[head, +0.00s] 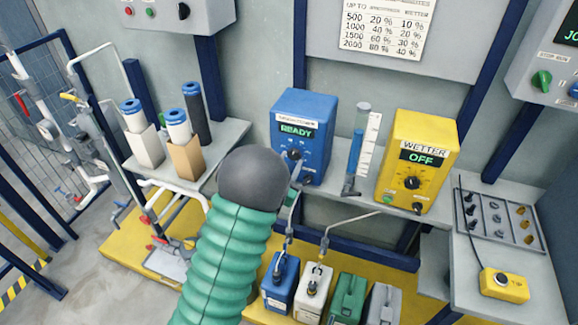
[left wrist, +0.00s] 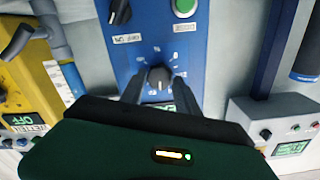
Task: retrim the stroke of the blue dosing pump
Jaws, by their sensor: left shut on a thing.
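The blue dosing pump (head: 303,115) stands on the grey shelf, with a display reading READY. It fills the middle of the left wrist view (left wrist: 204,50), where it appears upside down. Its dark round stroke knob (left wrist: 159,77) has white scale marks around it. My left gripper (left wrist: 158,88) has a finger on each side of this knob and is shut on it. In the head view my left arm comes up in a green sleeve, its dark wrist in front of the pump's lower left. The fingertips are mostly hidden there. My right gripper is in neither view.
The yellow WETTER pump (head: 418,160), display OFF, stands to the right, with a clear measuring cylinder (head: 357,150) between the pumps. Several canisters (head: 347,297) stand below. Filter cartridges (head: 178,128) stand at left. A tray of small parts (head: 498,215) lies at right.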

